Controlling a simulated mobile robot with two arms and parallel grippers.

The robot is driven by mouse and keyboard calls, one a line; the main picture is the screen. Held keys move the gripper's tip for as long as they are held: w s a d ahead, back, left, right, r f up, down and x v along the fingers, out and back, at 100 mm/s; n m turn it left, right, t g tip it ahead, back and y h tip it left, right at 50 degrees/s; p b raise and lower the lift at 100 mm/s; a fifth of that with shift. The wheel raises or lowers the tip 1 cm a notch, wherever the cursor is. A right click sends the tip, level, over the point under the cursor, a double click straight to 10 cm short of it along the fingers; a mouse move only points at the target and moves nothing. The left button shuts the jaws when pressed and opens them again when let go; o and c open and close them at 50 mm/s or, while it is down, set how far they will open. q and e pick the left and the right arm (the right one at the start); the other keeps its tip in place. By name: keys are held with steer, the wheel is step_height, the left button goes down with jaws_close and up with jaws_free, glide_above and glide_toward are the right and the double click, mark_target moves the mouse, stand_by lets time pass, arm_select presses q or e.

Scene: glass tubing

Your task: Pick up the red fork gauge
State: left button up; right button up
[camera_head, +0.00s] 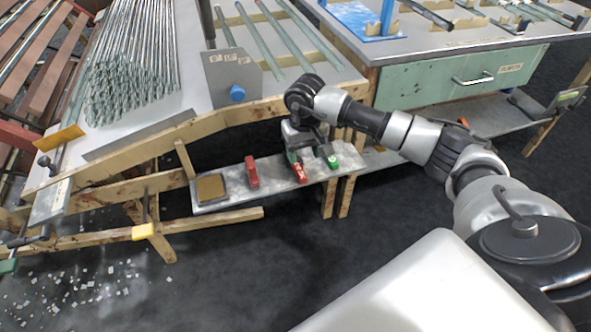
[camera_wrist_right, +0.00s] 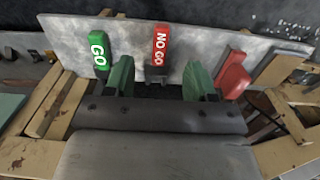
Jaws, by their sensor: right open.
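A red fork gauge (camera_wrist_right: 161,46) with "NO GO" in white lies on the narrow shelf. It also shows in the head view (camera_head: 299,173). My right gripper (camera_wrist_right: 159,78) is open, with its green fingers on either side of the gauge's near end, apart from the red handle. In the head view the right gripper (camera_head: 307,153) hangs low over the shelf; the near end of the gauge is partly hidden there. My left gripper is not in view.
A green "GO" gauge (camera_wrist_right: 99,50) lies to one side, and another red piece (camera_wrist_right: 233,75) to the other. The grey shelf (camera_head: 228,175) also carries a brown square pad (camera_head: 210,187). The wooden bench edge (camera_head: 262,109) runs above the shelf.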

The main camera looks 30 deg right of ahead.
mark_target(302, 175)
steer(key=f, duration=0.3)
steer(key=f+b, duration=0.1)
steer(key=f, duration=0.5)
steer(key=shift+w, duration=0.3)
steer(key=shift+r, duration=0.1)
jaws_close()
